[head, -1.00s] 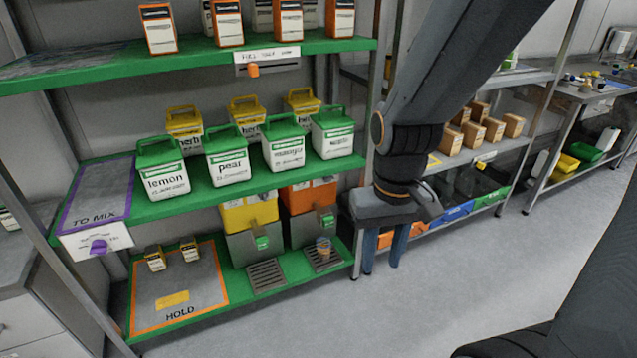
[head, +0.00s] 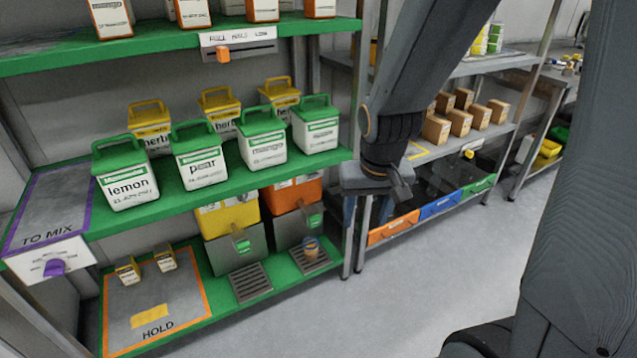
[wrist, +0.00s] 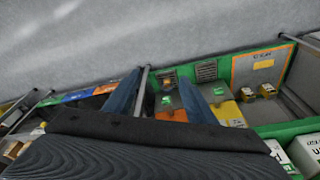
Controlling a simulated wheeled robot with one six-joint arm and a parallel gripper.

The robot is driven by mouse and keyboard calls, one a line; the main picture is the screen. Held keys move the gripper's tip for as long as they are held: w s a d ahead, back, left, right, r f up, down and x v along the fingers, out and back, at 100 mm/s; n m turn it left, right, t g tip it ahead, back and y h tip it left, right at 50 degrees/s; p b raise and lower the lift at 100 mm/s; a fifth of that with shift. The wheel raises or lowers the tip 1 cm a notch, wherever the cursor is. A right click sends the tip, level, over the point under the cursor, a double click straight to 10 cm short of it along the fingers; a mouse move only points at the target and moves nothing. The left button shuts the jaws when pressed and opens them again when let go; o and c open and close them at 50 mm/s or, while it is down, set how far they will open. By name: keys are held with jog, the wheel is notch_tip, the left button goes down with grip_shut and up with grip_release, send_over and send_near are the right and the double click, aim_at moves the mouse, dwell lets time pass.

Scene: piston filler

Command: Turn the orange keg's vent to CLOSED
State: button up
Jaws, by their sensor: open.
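The orange keg (head: 296,194) sits in a grey stand on the lower green shelf, right of the yellow keg (head: 228,217). A green tap (head: 315,221) is on its front, and a small cup (head: 311,245) stands below on a drip grate. The vent and its setting cannot be made out. My gripper (head: 355,212) is in front of the rack's right post, right of the orange keg and apart from it. In the wrist view my gripper (wrist: 158,92) has its two fingers spread and empty. The orange keg (wrist: 172,115) shows between them, partly hidden by my gripper body.
Green-lidded tubs (head: 263,140) stand on the shelf above the kegs, leaving limited headroom. The rack's right post (head: 352,235) is close to my gripper. A second rack with coloured bins (head: 440,206) stands to the right. The floor (head: 420,280) in front is clear.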

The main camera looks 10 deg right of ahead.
jog(key=w+d+f+m+t+y+b, duration=0.15)
jog(key=w+f+t+b, duration=0.4)
jog(key=w, duration=0.95)
jog(key=w+d+f+m+t+h+b, duration=0.1)
jog(key=w+f+m+t+b, duration=0.1)
jog(key=w+f+b, duration=1)
jog(key=m+t+y+b, duration=0.2)
jog(key=t+y+b, duration=0.3)
jog(key=t+b, duration=0.2)
send_near(312, 174)
jog(key=w+f, duration=0.1)
jog(key=b+x, duration=0.3)
jog(key=x, duration=0.5)
jog(key=shift+d, duration=0.15)
jog(key=shift+r+y, duration=0.1)
jog(key=shift+y, duration=0.15)
jog(key=c, duration=1)
jog(key=shift+c, duration=0.2)
